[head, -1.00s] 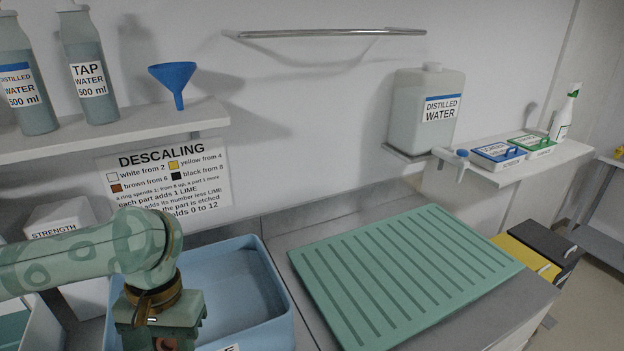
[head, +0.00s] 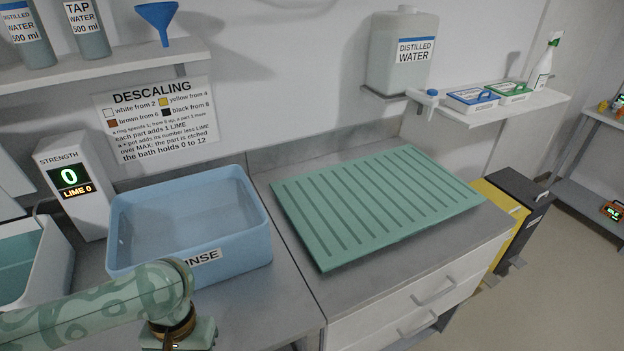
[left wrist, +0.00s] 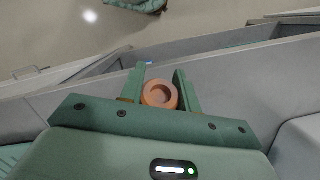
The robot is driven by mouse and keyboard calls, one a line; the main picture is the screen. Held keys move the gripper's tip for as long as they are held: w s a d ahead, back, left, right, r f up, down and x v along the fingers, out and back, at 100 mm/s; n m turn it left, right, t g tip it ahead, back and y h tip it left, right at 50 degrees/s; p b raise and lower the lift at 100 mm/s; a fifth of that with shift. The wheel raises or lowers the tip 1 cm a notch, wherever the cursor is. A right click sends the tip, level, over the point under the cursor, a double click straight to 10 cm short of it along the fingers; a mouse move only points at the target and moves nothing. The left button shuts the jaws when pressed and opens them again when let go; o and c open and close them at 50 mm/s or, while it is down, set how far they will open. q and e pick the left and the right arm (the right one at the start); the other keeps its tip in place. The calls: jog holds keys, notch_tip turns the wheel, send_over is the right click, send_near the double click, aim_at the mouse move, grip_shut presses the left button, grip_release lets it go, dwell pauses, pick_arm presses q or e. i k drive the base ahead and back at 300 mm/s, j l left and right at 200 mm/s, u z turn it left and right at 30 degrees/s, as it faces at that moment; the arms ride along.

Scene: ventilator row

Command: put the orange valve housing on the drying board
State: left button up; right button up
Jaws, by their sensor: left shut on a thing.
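The orange valve housing (left wrist: 160,94) shows in the left wrist view as a round part with a hollow centre. My left gripper (left wrist: 159,88) is shut on it, with a green finger on each side. In the head view my left arm comes in at the bottom left, in front of the rinse tub, and its fingers and the housing are below the frame. The drying board (head: 376,203) is a green ribbed board on the counter, right of the tub, and its top is bare. My right gripper is not in view.
A blue rinse tub (head: 190,224) stands left of the board. A strength meter (head: 74,184) reading 0 stands behind it to the left. A distilled water container (head: 402,55) is on a wall shelf behind the board. Drawers (head: 420,300) are below the counter.

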aim_at(378, 190)
jog(key=i+l, duration=0.15)
jog(key=l, duration=0.2)
jog(key=i+l+u, duration=0.1)
jog(key=l, duration=0.25)
jog(key=i+l, duration=0.2)
jog(key=l, duration=0.15)
jog(key=i+l, duration=0.15)
jog(key=l, duration=0.25)
jog(key=i+l+u, duration=0.1)
jog(key=l, duration=0.25)
jog(key=i+l, duration=0.2)
jog(key=l, duration=0.2)
jog(key=i+l+u, duration=0.1)
jog(key=l, duration=0.25)
jog(key=i+l, duration=0.15)
jog(key=l, duration=0.25)
